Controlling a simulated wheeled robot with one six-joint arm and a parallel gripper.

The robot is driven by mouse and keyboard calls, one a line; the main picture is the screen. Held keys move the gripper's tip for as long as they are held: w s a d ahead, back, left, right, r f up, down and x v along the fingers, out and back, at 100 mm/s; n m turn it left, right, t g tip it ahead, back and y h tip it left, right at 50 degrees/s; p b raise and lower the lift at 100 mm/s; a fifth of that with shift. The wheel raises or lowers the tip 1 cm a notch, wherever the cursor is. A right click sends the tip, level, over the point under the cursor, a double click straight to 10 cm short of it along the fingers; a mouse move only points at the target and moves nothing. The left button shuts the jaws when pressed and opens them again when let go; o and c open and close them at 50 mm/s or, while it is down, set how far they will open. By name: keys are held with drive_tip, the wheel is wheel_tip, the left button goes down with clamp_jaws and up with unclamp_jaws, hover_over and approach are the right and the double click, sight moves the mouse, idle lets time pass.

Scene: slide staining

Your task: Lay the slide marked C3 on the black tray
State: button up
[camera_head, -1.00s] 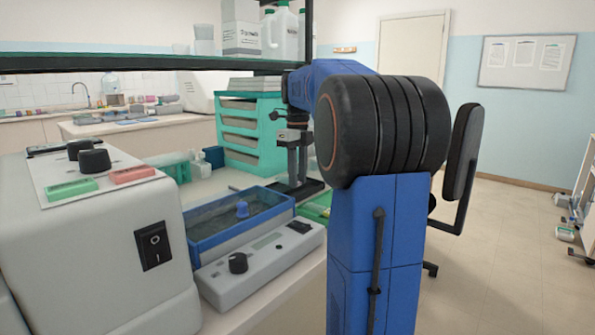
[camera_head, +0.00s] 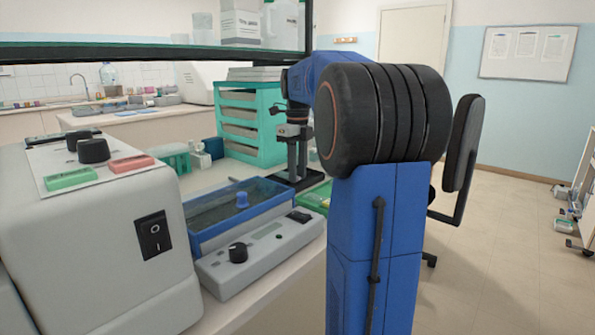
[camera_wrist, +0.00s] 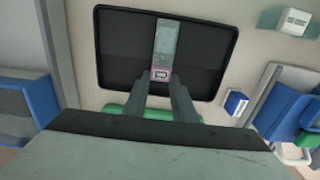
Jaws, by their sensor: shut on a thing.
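In the wrist view a glass slide (camera_wrist: 166,42) with a pink-edged label end is held by that label between the fingertips of my gripper (camera_wrist: 160,82). The label's writing is too small to read. The slide points away from me over the black tray (camera_wrist: 112,62), roughly across its middle. I cannot tell whether it touches the tray or hangs just above it.
In the wrist view a green thing (camera_wrist: 122,110) lies by the tray's near edge, and a small blue-and-white box (camera_wrist: 235,101) stands right of it. In the head view a blue bath (camera_head: 215,238), a grey machine (camera_head: 85,240) and a teal rack (camera_head: 262,152) stand on the bench.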

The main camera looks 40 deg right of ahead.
drive_tip(key=shift+f, duration=0.15)
drive_tip(key=o, duration=1.1)
wheel_tip(320, 180, up, 17)
drive_tip(key=shift+r, duration=0.2)
idle(0.4)
